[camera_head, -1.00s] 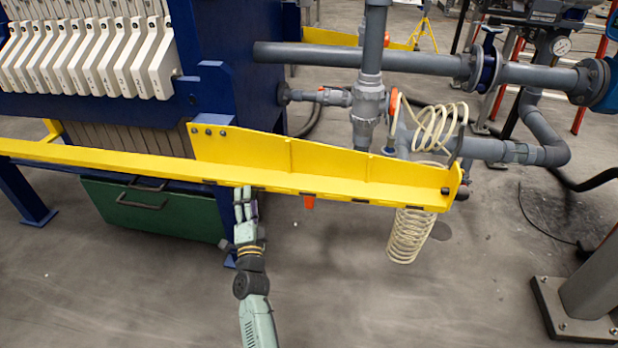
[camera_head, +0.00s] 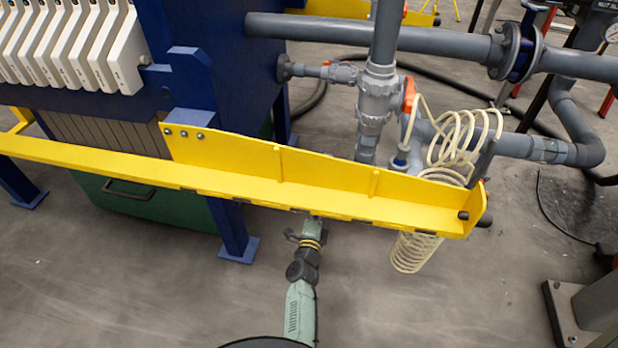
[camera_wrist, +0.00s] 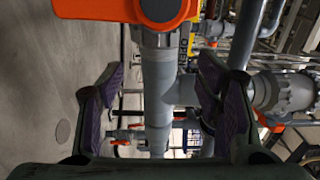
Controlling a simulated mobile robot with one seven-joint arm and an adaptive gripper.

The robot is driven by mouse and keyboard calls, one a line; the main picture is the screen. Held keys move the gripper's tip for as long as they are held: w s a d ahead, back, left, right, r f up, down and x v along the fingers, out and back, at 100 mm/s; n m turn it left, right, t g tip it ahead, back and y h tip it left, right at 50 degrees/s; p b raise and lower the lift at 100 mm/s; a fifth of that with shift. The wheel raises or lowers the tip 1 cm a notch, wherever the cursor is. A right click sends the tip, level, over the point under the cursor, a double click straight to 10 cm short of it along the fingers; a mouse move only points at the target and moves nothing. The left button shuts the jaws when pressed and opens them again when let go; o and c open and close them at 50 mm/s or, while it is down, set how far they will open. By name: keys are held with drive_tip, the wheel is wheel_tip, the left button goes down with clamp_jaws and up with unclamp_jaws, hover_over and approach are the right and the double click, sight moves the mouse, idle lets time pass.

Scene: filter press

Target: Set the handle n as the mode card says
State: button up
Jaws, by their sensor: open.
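In the wrist view, a large orange handle (camera_wrist: 128,9) lies across the top on a grey pipe valve, just beyond the fingertips. My gripper (camera_wrist: 160,78) is open, its two dark purple fingers on either side of the grey pipe, with nothing held. In the head view, my arm reaches under the yellow beam (camera_head: 300,180), which hides the fingers. Another orange handle (camera_head: 409,94) stands on the grey piping behind the beam. I cannot tell which handle is n. No readable mode card shows.
A pale coiled hose (camera_head: 415,252) hangs right of my arm at the beam's end. A blue press leg (camera_head: 234,230) stands to the left. More orange handles (camera_wrist: 213,43) show on pipes in the wrist view. The floor in front is clear.

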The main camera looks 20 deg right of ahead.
drive_tip(key=w+a+f+m+b, duration=0.25)
drive_tip(key=m+b, duration=0.25)
drive_tip(key=m, duration=0.4)
drive_tip(key=w+a+f+m+b, duration=0.1)
drive_tip(key=a+f+m+b, duration=0.3)
drive_tip(key=m, duration=0.5)
drive_tip(key=shift+s+d+r+b+x, duration=0.15)
drive_tip(key=shift+b+x, duration=0.25)
drive_tip(key=shift+x, duration=0.95)
drive_tip(key=shift+s+d+r+b+x, duration=0.2)
drive_tip(key=shift+b+x, duration=0.25)
drive_tip(key=shift+x, duration=0.95)
drive_tip(key=shift+s+d+f+b+x, duration=0.1)
drive_tip(key=shift+d+b+x, duration=0.25)
drive_tip(key=shift+x, duration=1)
drive_tip(key=shift+c, duration=0.5)
clamp_jaws()
drive_tip(key=shift+r, duration=0.1)
